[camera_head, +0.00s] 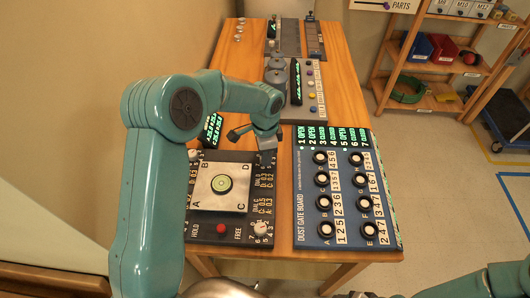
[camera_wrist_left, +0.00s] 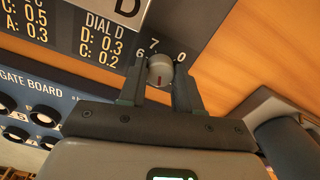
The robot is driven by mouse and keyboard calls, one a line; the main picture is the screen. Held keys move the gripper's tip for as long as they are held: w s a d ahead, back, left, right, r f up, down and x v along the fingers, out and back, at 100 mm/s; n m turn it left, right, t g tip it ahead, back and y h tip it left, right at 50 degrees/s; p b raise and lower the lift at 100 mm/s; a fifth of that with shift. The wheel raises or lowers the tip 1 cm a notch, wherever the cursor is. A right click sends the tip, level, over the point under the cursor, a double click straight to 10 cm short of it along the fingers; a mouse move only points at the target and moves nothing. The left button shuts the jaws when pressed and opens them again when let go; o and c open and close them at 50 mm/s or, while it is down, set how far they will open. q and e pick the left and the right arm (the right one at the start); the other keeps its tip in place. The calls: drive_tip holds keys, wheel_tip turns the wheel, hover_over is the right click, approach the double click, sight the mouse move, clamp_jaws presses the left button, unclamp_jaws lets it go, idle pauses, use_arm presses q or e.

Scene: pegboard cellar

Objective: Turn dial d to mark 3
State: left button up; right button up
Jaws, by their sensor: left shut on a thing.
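Dial d is a small round pale knob (camera_wrist_left: 160,70) by the D corner of a white square plate (camera_head: 211,194) on a dark panel (camera_head: 207,229). My left gripper (camera_head: 265,142) is shut on this knob, with one finger on each side in the left wrist view (camera_wrist_left: 159,90). A red line shows on the knob. Marks 6, 7 and 0 show around its far side; the other marks are hidden, and I cannot tell which mark the line meets. In the head view the gripper hides the dial. My right gripper is out of view.
A lit display (camera_head: 213,128) stands behind the panel. A wall runs along the left.

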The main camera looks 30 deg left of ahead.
use_arm(q)
drive_tip(key=shift+w+r, duration=0.1)
drive_tip(key=shift+r, duration=0.05)
drive_tip(key=o, duration=1)
drive_tip(key=shift+o, duration=0.2)
wheel_tip(320, 180, up, 16)
drive_tip(key=b, duration=0.1)
drive_tip(key=shift+r, duration=0.15)
